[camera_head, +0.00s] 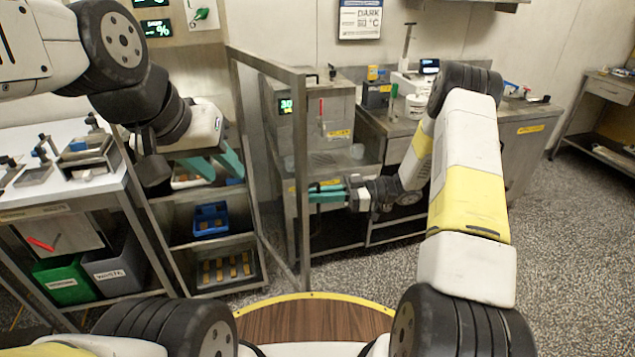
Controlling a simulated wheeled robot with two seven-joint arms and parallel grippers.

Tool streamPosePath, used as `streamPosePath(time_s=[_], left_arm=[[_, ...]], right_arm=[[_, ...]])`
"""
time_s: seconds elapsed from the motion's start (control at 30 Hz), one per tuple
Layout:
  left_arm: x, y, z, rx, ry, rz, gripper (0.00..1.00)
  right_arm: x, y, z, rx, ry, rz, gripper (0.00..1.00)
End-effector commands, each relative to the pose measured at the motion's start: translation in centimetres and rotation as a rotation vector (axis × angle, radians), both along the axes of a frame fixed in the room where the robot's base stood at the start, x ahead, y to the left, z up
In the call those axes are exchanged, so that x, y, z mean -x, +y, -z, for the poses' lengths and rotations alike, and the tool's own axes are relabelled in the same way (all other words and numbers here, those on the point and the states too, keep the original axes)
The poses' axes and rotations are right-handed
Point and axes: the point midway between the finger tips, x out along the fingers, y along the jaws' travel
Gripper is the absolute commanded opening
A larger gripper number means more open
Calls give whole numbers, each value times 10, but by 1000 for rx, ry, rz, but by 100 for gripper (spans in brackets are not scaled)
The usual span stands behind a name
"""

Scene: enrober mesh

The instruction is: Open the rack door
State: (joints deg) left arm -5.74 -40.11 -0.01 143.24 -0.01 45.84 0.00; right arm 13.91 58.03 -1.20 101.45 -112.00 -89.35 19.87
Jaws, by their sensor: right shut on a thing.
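The rack door (301,150) is a metal-framed panel with a see-through middle. It stands swung out from the rack (185,244), and the shelves show to its left. My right gripper (314,192) is at the door's free upright edge, about mid-height, and is shut on the door there. Its fingers hide the exact part gripped, so I cannot tell handle from frame. My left gripper (222,162) is in front of the rack's upper shelf, left of the door, with its teal fingers apart and nothing seen between them.
The rack holds a blue bin (210,219) and a dark tray (229,269) of bars. A steel table (62,190) with green and grey bins below stands left. A machine (322,115) and counter stand behind the door. Speckled floor is clear at right.

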Motion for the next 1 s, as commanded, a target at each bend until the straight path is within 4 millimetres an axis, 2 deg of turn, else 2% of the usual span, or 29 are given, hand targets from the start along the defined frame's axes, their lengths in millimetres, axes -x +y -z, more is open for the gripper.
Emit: streamPosePath(time_s=[0.2,0.23,0.3,0.33,0.67,1.0], left_arm=[[0,0,0,0,0,0,36],[0,0,0,0,0,0,36],[0,0,0,0,0,0,36],[0,0,0,0,0,0,36],[0,0,0,0,0,0,36],[0,0,0,0,0,0,36]], right_arm=[[0,0,0,1,1,1,0],[0,0,0,1,1,1,15],[0,0,0,1,1,1,28],[0,0,0,1,1,1,32],[-1,-5,0,1,-1,2,32],[-7,-60,1,1,0,4,32]])
